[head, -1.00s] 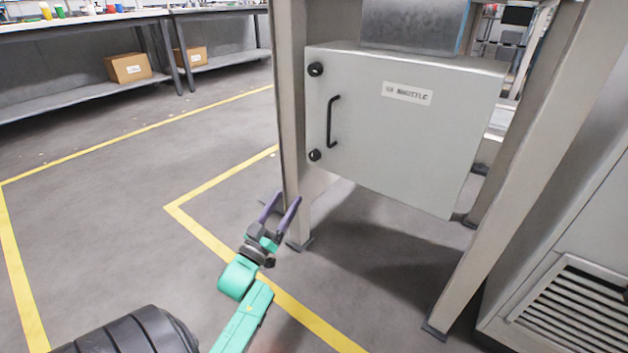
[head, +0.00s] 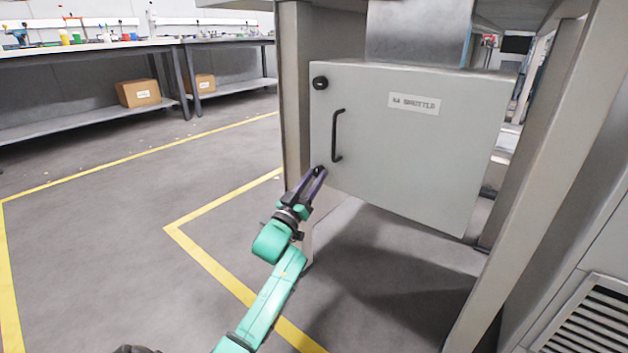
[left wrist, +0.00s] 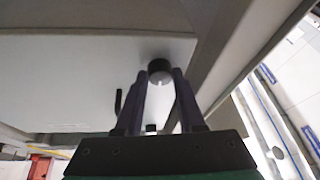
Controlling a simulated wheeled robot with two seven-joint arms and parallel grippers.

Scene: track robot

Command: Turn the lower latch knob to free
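A grey cabinet door (head: 415,150) with a "SHUTTLE" label hangs under the bench. Its upper latch knob (head: 320,83) is black, and a black bar handle (head: 337,135) sits below it. My left gripper (head: 316,171) is at the door's lower left corner and hides the lower knob in the head view. In the left wrist view the lower latch knob (left wrist: 160,70), a dark cylinder with a pale mark, shows at the fingertips of the left gripper (left wrist: 160,80). The fingers are apart, one to each side of it; contact cannot be told.
A bench leg (head: 296,100) stands close left of the door, and a slanted grey post (head: 540,190) is at the right. A vented grey unit (head: 590,320) is at lower right. The floor on the left is clear, with yellow lines (head: 205,262).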

